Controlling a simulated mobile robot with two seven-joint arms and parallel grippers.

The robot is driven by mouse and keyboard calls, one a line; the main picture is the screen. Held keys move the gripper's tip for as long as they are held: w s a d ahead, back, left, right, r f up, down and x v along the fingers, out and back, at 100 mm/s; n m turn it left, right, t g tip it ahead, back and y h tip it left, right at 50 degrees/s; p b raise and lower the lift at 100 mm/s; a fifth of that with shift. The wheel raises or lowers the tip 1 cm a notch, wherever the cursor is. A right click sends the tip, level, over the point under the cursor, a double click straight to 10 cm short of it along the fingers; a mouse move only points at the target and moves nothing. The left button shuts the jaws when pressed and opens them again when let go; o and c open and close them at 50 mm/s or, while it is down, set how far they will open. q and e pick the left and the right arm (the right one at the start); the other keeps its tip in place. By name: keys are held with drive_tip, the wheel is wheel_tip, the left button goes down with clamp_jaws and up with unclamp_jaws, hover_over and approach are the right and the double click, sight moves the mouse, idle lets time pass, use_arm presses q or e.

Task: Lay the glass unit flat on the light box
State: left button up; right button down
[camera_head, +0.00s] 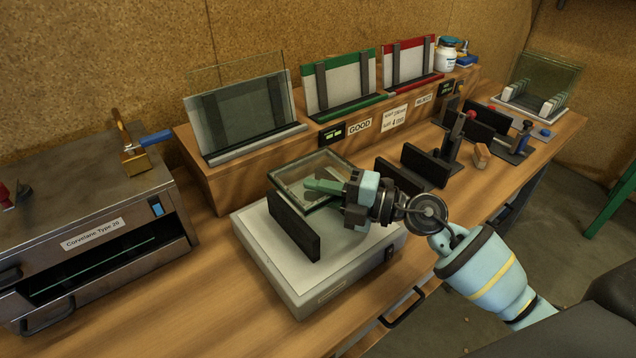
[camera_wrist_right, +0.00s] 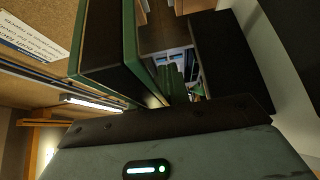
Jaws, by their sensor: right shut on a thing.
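In the right wrist view, dark plates with green edges are close up and hard to identify. My left gripper is out of view.
An oven-like machine (camera_head: 95,235) stands at the left. Behind the box, a wooden step holds a grey rack (camera_head: 245,115), a green rack (camera_head: 340,80) and a red rack (camera_head: 410,65). Black upright plates (camera_head: 425,165) and clamps stand at the right. Bench is clear in front.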

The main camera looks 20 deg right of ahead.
drive_tip(key=shift+f+b, duration=0.3)
drive_tip(key=shift+f, duration=0.65)
drive_tip(key=shift+f+b, duration=0.35)
drive_tip(key=shift+f, duration=0.45)
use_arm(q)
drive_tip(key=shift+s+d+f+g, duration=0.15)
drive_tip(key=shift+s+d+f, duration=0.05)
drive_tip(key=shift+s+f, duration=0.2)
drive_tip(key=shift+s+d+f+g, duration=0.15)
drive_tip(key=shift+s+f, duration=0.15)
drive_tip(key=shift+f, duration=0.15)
use_arm(e)
drive_tip(key=shift+f, duration=0.2)
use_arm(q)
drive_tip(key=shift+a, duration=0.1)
use_arm(e)
drive_tip(key=shift+f, duration=0.25)
drive_tip(key=c, duration=1.2)
unclamp_jaws()
drive_tip(key=shift+c, duration=0.2)
drive_tip(key=shift+f, duration=0.15)
